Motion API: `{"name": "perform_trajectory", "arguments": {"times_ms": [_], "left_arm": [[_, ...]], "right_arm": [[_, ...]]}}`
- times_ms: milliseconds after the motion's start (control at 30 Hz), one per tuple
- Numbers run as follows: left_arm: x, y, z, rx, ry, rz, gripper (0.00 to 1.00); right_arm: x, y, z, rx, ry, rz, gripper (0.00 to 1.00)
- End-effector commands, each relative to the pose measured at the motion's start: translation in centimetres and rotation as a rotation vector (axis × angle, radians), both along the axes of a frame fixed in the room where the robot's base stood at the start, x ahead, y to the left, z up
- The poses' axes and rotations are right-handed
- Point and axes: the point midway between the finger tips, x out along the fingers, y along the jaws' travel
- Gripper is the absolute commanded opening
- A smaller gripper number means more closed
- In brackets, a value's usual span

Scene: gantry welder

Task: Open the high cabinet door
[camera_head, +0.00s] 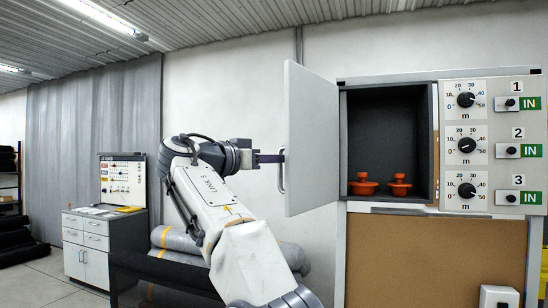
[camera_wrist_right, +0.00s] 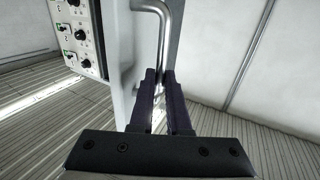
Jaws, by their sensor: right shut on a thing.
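The high cabinet door (camera_head: 312,140) is white and stands wide open, swung out to the left of the cabinet (camera_head: 388,125). Its metal handle (camera_head: 282,172) is on the door's left edge. My right gripper (camera_head: 272,157) is at the handle and shut on it. In the right wrist view the two dark fingers (camera_wrist_right: 161,95) reach up to the grey bent handle (camera_wrist_right: 165,30), with the white door (camera_wrist_right: 122,75) to their left. The fingertips partly hide the grip. My left gripper is not in view.
Two orange objects (camera_head: 364,185) (camera_head: 399,186) stand inside the dark cabinet. A panel with dials and switches (camera_head: 490,145) is right of the opening. Grey rolls (camera_head: 180,240) lie behind my arm, and a white workstation (camera_head: 88,245) stands at the left.

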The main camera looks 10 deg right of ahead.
Motion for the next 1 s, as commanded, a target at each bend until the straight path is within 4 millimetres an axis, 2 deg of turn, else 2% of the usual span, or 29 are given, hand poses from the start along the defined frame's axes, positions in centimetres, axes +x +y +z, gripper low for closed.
{"name": "perform_trajectory", "arguments": {"times_ms": [133,167,200,233,533,633,1000], "left_arm": [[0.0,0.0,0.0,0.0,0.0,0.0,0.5],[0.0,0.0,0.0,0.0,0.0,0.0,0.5],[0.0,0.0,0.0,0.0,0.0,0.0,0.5],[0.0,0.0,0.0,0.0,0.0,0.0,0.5],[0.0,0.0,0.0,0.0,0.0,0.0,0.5],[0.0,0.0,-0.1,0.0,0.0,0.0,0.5],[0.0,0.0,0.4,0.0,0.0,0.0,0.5]], "right_arm": [[0.0,-0.1,-0.1,0.001,0.002,-0.003,0.0],[0.0,-0.1,-0.1,0.001,0.002,-0.003,0.26],[0.1,-0.1,-0.1,0.001,0.002,-0.002,0.41],[0.0,-0.1,-0.1,0.001,0.002,-0.002,0.44],[0.0,0.2,0.0,0.0,0.001,0.002,0.44],[-0.3,0.8,0.0,0.0,0.0,0.005,0.44],[-4.0,6.7,0.1,-0.001,0.001,0.006,0.44]]}}
